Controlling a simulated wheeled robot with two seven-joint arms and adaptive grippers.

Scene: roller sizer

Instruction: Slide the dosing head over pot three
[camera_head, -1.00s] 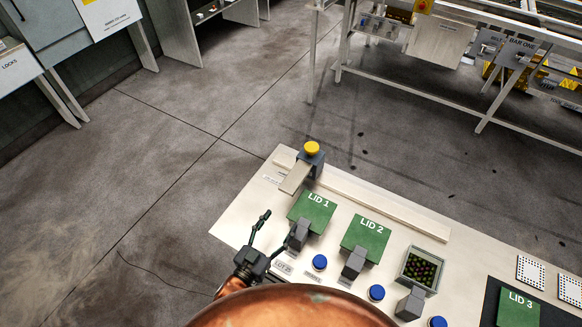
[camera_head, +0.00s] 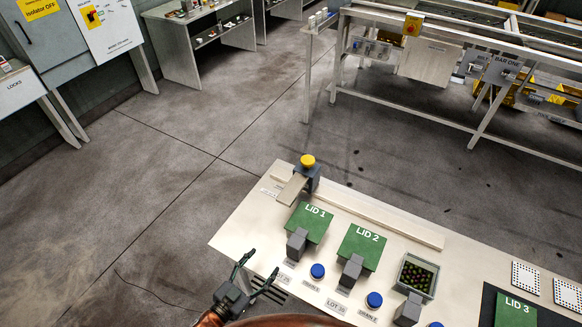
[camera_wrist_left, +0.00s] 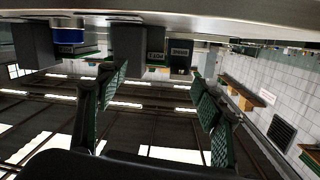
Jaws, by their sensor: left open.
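The dosing head (camera_head: 311,178) is a grey block with a yellow knob (camera_head: 307,160) on top, at the far left end of the bench, before the lid 1 pot. A pale rail (camera_head: 380,220) runs right from it behind the pots. Pot three (camera_head: 432,262) seems to be the uncovered one, filled with dark red and green pieces. Lid 1 (camera_head: 308,222) and lid 2 (camera_head: 362,248) are green and cover the other two. My left gripper (camera_head: 258,268) is open and empty at the bench's front left; its spread fingers also show in the left wrist view (camera_wrist_left: 160,85).
Lid 3 (camera_head: 515,312) lies on a dark mat at the right. Grey blocks (camera_head: 350,271) and blue buttons (camera_head: 317,271) line the bench front. Dotted white cards (camera_head: 525,278) lie at far right. A white-framed machine (camera_head: 470,100) stands behind, across open floor.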

